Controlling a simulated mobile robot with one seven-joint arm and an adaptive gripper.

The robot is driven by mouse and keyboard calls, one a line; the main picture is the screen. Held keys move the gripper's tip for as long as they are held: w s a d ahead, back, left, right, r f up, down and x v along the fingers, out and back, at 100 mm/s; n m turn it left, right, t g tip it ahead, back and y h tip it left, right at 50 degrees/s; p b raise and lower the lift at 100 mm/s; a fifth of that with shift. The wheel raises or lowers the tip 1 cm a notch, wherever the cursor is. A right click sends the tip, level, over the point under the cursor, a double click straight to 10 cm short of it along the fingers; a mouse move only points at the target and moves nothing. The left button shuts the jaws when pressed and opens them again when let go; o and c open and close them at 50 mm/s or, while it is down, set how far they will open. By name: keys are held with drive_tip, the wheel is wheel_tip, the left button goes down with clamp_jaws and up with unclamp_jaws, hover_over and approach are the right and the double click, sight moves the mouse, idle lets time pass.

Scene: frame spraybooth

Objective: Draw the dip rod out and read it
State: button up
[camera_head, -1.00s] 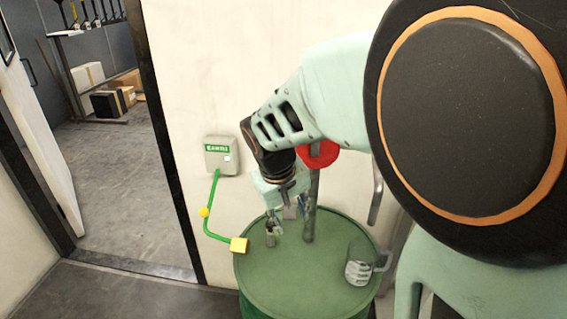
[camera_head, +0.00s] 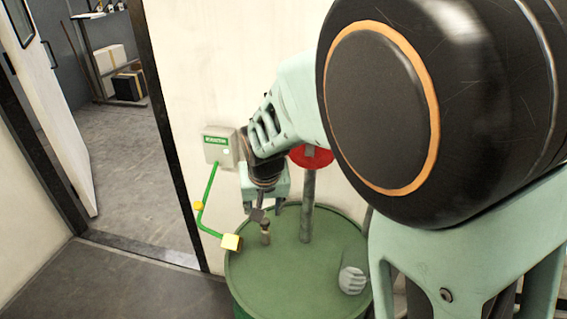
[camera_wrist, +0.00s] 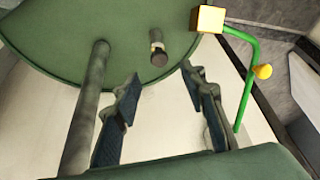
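The dip rod shows as a short dark stub with a pale band (camera_head: 266,236) standing up from the top of the green drum (camera_head: 290,275). In the wrist view its end (camera_wrist: 158,54) lies just beyond the fingertips, roughly in line with the gap between them. My gripper (camera_head: 262,214) is directly above the stub in the head view. In the wrist view my gripper (camera_wrist: 161,76) is open, with both dark fingers apart and nothing between them. The rod's lower part is hidden inside the drum, so no reading shows.
A thick upright pipe (camera_head: 307,205) with a red part (camera_head: 311,157) stands beside the stub. A grey jug (camera_head: 352,278) is on the drum, partly behind my arm. A yellow block (camera_head: 231,242) sits at the rim, its green line (camera_head: 207,190) running to a wall box (camera_head: 220,147).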

sight(265, 221)
drive_tip(key=b+x, duration=0.1)
drive_tip(key=x, duration=0.6)
drive_tip(key=shift+w+f+b, duration=0.1)
drive_tip(key=shift+f+b, duration=0.1)
drive_tip(key=shift+b, duration=0.2)
drive_tip(key=shift+c, duration=0.5)
clamp_jaws()
